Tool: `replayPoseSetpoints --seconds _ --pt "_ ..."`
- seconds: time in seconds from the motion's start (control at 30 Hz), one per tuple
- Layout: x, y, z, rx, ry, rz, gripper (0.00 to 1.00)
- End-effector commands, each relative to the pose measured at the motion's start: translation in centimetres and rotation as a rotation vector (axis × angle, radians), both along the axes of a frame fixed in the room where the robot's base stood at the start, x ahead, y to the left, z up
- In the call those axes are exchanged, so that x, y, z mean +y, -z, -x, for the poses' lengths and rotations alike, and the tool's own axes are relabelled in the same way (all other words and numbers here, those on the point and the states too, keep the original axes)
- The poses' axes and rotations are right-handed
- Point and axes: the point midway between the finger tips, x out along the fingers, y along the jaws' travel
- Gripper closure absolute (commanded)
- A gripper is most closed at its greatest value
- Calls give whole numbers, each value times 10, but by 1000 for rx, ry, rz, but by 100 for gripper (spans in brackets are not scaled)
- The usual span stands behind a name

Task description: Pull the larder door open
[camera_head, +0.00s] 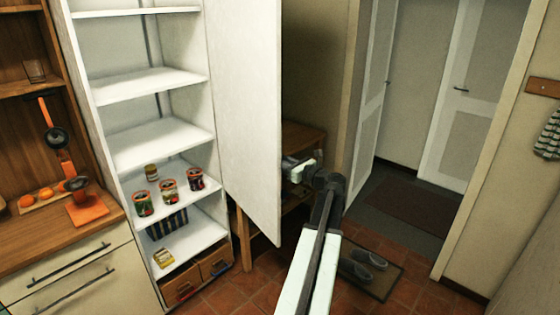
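The larder is the tall white cupboard (152,82) at left, with its shelves in plain view. Its white door (247,110) stands wide open, swung out to the right, and I see its inner face. The door's handle is not visible. My gripper (290,168) is at the free edge of the door, on its outer side, about halfway up the picture. The door's edge hides the fingertips, so I cannot tell whether they are open, shut or touching the door.
Jars (168,191) and a small yellow box (163,258) stand on the lower larder shelves. A wooden table (303,137) is behind the door. Slippers (365,262) lie on a mat to the right of my arm. A doorway (415,110) opens at back right.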

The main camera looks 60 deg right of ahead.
Motion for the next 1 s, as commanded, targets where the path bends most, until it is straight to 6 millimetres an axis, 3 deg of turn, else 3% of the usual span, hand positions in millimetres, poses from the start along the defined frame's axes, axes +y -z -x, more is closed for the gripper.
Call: replayPoseSetpoints --seconds 0.27,0.3,0.37,1.0 --pt "-1 0 -4 0 0 0 81" --pt "-1 0 -4 0 0 0 84" --pt "-1 0 -4 0 0 0 100" --pt "-1 0 -4 0 0 0 100"
